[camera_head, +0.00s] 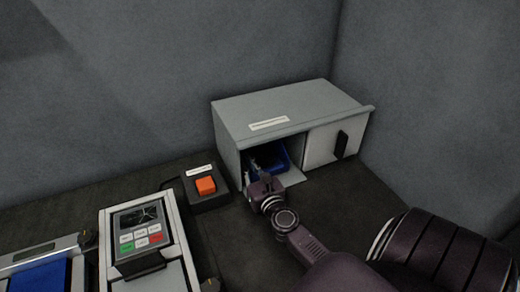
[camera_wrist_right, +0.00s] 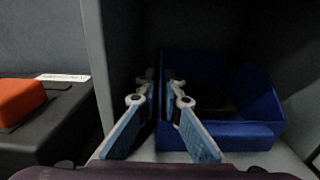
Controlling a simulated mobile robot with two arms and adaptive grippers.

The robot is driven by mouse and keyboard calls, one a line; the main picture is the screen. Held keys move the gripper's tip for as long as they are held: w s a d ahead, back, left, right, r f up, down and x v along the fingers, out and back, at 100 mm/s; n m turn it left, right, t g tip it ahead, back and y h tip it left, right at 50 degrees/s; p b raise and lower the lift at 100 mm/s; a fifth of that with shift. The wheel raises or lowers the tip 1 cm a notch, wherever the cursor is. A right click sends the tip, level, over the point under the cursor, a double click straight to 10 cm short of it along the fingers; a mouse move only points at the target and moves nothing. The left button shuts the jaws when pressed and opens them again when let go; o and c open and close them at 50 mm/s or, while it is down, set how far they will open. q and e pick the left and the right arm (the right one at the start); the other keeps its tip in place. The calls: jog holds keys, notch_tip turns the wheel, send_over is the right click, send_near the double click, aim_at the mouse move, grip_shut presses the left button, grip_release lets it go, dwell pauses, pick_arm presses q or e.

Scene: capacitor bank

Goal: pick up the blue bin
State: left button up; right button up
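The blue bin (camera_head: 280,158) is inside the left, open compartment of a grey cabinet. It fills the middle of the right wrist view (camera_wrist_right: 245,133), with its dark inside visible. My right gripper (camera_head: 258,166) reaches into that compartment. In the right wrist view its two fingers (camera_wrist_right: 160,84) point at the bin's left wall, one on each side of it, with a narrow gap between the tips. Whether they press on the wall cannot be told. The bin appears to rest on the compartment floor. My left gripper is not in view.
The grey cabinet (camera_head: 290,105) has a closed right door with a black handle (camera_head: 341,145). Left of it stands a black box with an orange button (camera_head: 206,186). A keypad device (camera_head: 140,232) is farther left, near a blue-topped unit (camera_head: 40,275). The compartment walls are close around the gripper.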

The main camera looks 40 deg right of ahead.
jog(key=x, duration=0.3)
jog(key=shift+w+d, duration=0.1)
jog(key=shift+w, duration=0.1)
grip_shut()
jog(key=shift+r, duration=0.15)
